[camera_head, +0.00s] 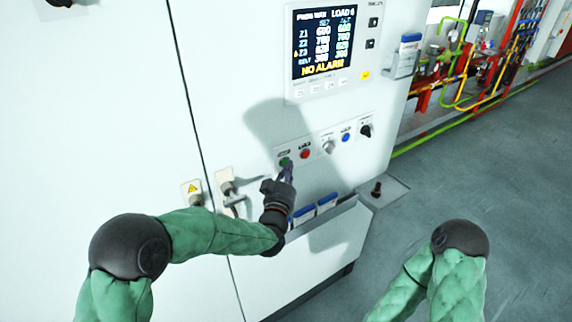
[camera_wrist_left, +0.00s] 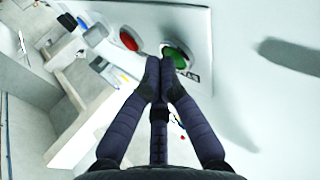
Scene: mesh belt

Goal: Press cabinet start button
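The green start button (camera_head: 285,162) is at the left end of a row of controls on the white cabinet (camera_head: 130,100). My left gripper (camera_head: 287,172) is right in front of it, just below its middle. In the left wrist view the green button (camera_wrist_left: 178,57) shows large just beyond the fingertips (camera_wrist_left: 160,72), which are closed together with nothing between them. The fingertips overlap the button's lower left edge; I cannot tell whether they touch it. The label by the button is partly hidden by a finger. My right gripper is not in view; only my right arm shows.
A red button (camera_head: 305,154) sits right beside the green one, then a switch (camera_head: 328,146), a blue button (camera_head: 346,137) and a black knob (camera_head: 366,130). A display (camera_head: 323,42) reading NO ALARM is above. A holder with blue-edged items (camera_head: 326,203) is below. Open floor (camera_head: 480,180) lies right.

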